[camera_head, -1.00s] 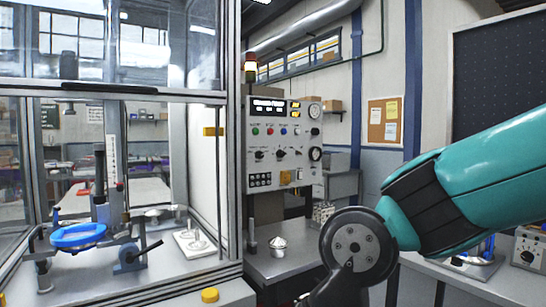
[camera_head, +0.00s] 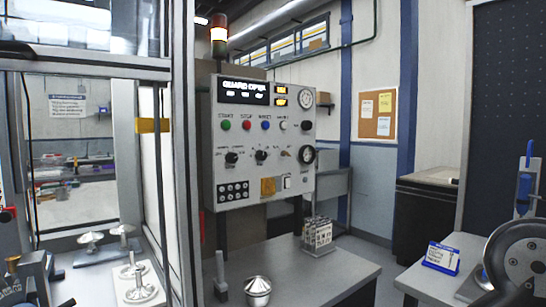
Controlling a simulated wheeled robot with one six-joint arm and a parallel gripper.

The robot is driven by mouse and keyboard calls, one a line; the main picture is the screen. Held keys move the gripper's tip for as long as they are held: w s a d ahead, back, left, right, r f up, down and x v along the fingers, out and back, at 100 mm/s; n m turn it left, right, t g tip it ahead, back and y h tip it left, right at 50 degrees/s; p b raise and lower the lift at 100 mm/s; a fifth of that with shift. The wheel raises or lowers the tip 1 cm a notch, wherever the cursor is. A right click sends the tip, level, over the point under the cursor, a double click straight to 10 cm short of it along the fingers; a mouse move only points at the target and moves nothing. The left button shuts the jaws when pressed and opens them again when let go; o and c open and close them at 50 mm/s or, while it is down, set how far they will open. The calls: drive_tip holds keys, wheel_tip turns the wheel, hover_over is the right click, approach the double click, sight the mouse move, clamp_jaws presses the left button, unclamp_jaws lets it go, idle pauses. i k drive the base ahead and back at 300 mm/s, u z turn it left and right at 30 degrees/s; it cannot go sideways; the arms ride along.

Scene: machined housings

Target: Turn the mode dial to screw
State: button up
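The control panel (camera_head: 262,140) is a light grey box on a post, left of the picture's middle. Its row of two black rotary knobs, a left knob (camera_head: 232,157) and a middle knob (camera_head: 261,155), sits below the coloured buttons. Their labels are too small to read, so I cannot tell which one is the mode dial or where its pointer stands. The panel's display (camera_head: 245,92) appears to read "GUARD OPEN". A dark round joint of my arm shows at the lower right, away from the panel. My gripper is out of view.
A glazed machine enclosure with a metal post (camera_head: 184,150) stands left of the panel. A grey bench (camera_head: 310,275) below carries a metal cone part (camera_head: 257,290) and a small rack (camera_head: 318,235). A blue-and-white sign (camera_head: 441,257) stands on the right bench. Space before the panel looks clear.

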sight(231, 158)
drive_tip(key=u, duration=0.15)
drive_tip(key=i, duration=1.05)
drive_tip(key=u, duration=0.45)
drive_tip(key=k, duration=0.35)
drive_tip(key=u, duration=0.65)
drive_tip(key=i, duration=0.4)
drive_tip(key=z, duration=0.15)
